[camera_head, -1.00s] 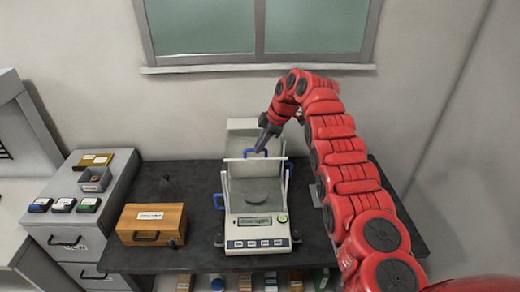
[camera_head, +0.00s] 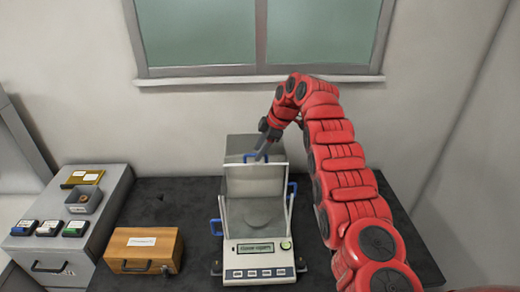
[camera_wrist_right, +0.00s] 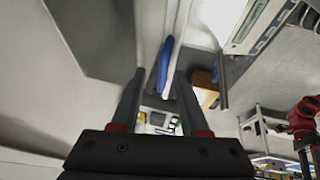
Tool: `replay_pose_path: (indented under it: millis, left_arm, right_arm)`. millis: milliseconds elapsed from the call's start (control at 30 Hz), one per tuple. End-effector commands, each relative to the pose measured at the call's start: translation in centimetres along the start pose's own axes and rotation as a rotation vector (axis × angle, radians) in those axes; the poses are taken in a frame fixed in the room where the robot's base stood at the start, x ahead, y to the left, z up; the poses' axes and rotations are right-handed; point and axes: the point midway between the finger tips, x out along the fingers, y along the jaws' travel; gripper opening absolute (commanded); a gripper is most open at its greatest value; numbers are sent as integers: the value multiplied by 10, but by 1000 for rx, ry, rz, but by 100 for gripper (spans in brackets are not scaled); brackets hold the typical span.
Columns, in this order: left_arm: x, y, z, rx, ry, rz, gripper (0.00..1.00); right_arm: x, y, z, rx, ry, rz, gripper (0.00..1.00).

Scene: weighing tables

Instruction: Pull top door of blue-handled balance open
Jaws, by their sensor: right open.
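The balance (camera_head: 258,262) stands on the dark table, with a display, buttons and a clear-sided weighing chamber around a round pan (camera_head: 260,217). A blue handle (camera_head: 249,158) shows at its upper back edge, close to my right gripper (camera_head: 262,151). How far the top door is open is unclear. Blue handles also show on its left side (camera_head: 214,227) and right side (camera_head: 293,187). In the right wrist view my right gripper (camera_wrist_right: 160,78) is open, with a blue handle (camera_wrist_right: 166,62) between or just beyond its fingertips; contact is unclear. My left gripper is out of view.
A wooden box (camera_head: 145,250) stands left of the balance on the dark table (camera_head: 190,200). A grey drawer cabinet (camera_head: 88,225) further left carries small cases and a tray. A wall and window (camera_head: 255,38) stand behind. My right arm covers the table's right part.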

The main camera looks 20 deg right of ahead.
Motion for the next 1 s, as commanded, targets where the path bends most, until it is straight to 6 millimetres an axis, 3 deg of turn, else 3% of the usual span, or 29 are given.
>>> replay_pose_path:
  millis: [233, 367, 600, 1000]
  left_arm:
    - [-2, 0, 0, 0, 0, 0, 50]
    - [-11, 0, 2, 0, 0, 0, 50]
    - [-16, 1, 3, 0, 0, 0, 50]
    - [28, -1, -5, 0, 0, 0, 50]
  right_arm:
    - [-3, 1, 0, 0, 0, 3, 45]
    - [-18, 1, 1, 0, 0, 7, 45]
    - [-59, 0, -1, -1, 1, 2, 45]
    - [-152, 2, -2, -1, 0, 4, 45]
